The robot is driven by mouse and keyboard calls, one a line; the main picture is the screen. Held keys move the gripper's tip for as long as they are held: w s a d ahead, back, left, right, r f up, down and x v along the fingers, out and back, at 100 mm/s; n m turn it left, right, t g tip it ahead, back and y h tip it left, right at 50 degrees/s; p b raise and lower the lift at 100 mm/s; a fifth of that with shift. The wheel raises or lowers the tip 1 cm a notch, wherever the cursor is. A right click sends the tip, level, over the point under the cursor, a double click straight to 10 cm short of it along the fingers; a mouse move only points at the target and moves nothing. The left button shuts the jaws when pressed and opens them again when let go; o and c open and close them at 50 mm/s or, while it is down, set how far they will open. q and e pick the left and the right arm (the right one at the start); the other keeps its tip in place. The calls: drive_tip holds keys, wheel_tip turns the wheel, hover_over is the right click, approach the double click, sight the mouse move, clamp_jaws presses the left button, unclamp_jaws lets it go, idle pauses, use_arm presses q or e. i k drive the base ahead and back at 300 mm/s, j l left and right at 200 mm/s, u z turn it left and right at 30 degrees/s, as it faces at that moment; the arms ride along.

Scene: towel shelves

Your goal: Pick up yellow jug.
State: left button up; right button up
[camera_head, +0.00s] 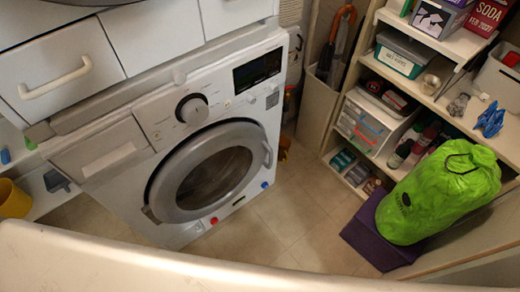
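A yellow rounded container (14,199), the likely yellow jug, is at the far left edge of the head view. It is partly cut off by the frame edge, and no handle or spout can be made out. It is near a low white shelf to the left of the washing machine. Another small yellow thing (284,146) is on the floor by the right rear side of the washing machine; it is too small to identify. Neither of my grippers is in view.
A white washing machine (240,112) with its round door shut stands at centre-left, under white drawers (58,72). Loaded shelves (440,40) stand on the right. A green sack (438,192) rests on a purple block (372,238). Tiled floor (290,215) between is clear.

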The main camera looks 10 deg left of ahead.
sight(284, 144)
drive_tip(key=u, duration=0.5)
drive_tip(key=i+l+u, duration=0.2)
drive_tip(key=u, duration=0.2)
drive_tip(key=i+l+u, duration=0.1)
drive_tip(key=l+u, duration=0.35)
drive_tip(key=i+l+u, duration=0.1)
drive_tip(key=l+u, duration=0.3)
